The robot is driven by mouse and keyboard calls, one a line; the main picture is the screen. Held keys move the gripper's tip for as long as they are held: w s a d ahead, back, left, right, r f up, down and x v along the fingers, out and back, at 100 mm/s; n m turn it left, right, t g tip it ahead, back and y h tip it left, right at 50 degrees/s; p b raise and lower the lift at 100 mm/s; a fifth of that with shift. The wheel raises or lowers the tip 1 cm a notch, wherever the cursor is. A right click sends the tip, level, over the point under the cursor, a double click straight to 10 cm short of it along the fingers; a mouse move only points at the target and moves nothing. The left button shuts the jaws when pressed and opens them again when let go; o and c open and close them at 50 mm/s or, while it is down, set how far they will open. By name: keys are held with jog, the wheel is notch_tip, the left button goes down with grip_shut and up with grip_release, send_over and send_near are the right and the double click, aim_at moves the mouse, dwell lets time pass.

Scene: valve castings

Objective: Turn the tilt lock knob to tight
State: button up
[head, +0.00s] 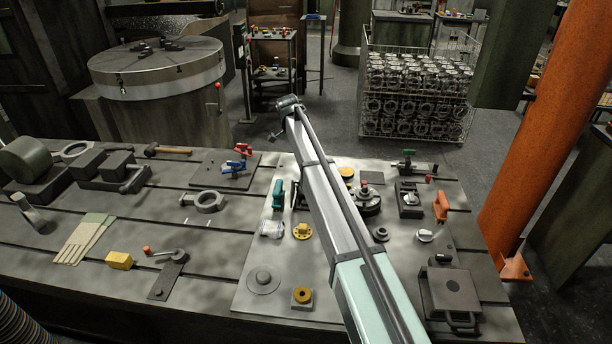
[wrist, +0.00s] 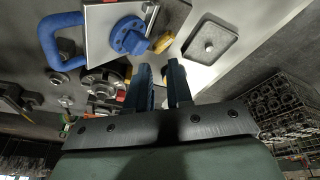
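My gripper (wrist: 160,72) shows in the wrist view with its two dark fingers apart and nothing visible between them. Beyond the fingertips is a blue knob-like part (wrist: 130,38) on a pale plate, with a yellow part (wrist: 163,41) beside it. I cannot tell which part is the tilt lock knob.
The bench (head: 205,285) also holds a red-tipped lever (head: 167,270), a yellow block (head: 119,260), gloves (head: 85,238) and an orange handle (head: 441,206). A wire basket of castings (head: 418,95) stands behind. An orange column (head: 545,120) rises at right.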

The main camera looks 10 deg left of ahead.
jog(key=a+m, duration=0.1)
jog(key=m, duration=0.1)
jog(key=s+a+f+m+t+h, duration=0.1)
jog(key=m, duration=0.1)
jog(key=s+a+m+h, duration=0.1)
jog(key=m, duration=0.1)
jog(key=shift+s+a+f+t, duration=0.15)
jog(key=shift+a+f+t, duration=0.15)
jog(key=shift+f, duration=0.1)
grip_shut()
jog(key=d+f+m, duration=0.1)
jog(key=f, duration=0.1)
jog(key=w+d+f+m, duration=0.1)
jog(key=f, duration=0.2)
jog(key=w+d+f+m+t+h, duration=0.1)
jog(key=f, duration=0.2)
jog(key=shift+w+d+f, duration=0.2)
jog(key=shift+d, duration=0.1)
